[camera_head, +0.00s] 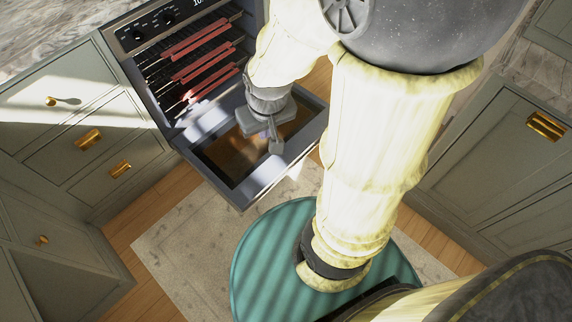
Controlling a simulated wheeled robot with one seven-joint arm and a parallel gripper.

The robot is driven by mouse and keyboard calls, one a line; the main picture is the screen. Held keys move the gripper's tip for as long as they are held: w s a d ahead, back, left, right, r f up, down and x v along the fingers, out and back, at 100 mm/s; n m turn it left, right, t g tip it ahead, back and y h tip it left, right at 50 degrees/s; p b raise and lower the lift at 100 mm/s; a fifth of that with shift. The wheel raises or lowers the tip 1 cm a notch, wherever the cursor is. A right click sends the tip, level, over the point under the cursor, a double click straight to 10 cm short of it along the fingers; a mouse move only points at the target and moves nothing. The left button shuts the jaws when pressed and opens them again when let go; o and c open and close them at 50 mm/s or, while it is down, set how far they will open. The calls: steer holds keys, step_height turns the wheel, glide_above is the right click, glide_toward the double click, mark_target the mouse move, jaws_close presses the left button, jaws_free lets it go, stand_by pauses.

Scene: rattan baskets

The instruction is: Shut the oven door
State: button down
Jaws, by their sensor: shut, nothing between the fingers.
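The oven (150,62) stands at the upper left with black knobs on its front panel. Its door (245,192) is swung down and open, with a grey frame and a brown glass pane. Racks with red front strips (195,38) show inside the open cavity. My gripper (274,146) is over the inner side of the door. Its fingers are shut and hold nothing. I cannot tell whether the fingertips touch the door. My arm hides the right part of the oven.
Grey-green cabinets with brass handles (88,140) stand left of the oven. More cabinets (500,170) stand at the right. A pale rug (180,255) lies on the wooden floor (125,225) in front. A marble counter (40,35) is at the upper left.

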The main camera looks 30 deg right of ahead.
stand_by(0.3)
steer(key=w+d+f+m+y+b, duration=0.4)
steer(key=f+b, duration=0.4)
steer(key=f, duration=0.8)
steer(key=w+d+f+m+y+b, duration=0.2)
steer(key=f+m+y+b, duration=0.5)
steer(key=f, duration=1)
steer(key=w+d+f+m+y+b, duration=0.1)
steer(key=w+d+f+m+b, duration=0.3)
steer(key=f+b, duration=0.9)
steer(key=d+f+m+t+h+b, duration=0.1)
steer(key=d+f+m+t+b, duration=0.2)
steer(key=f, duration=0.5)
steer(key=w+d+f+m+t+h+b, duration=0.1)
steer(key=d+f+m+t+b, duration=0.3)
steer(key=f+m+t, duration=0.4)
steer(key=w+d+f+m+t+h+b, duration=0.1)
steer(key=d+f+m+t+h+b, duration=0.2)
steer(key=f, duration=0.7)
steer(key=d+m+t, duration=0.2)
steer(key=d+m, duration=0.1)
steer(key=shift+f+t, duration=0.2)
steer(key=shift+t, duration=0.1)
steer(key=shift+a, duration=0.1)
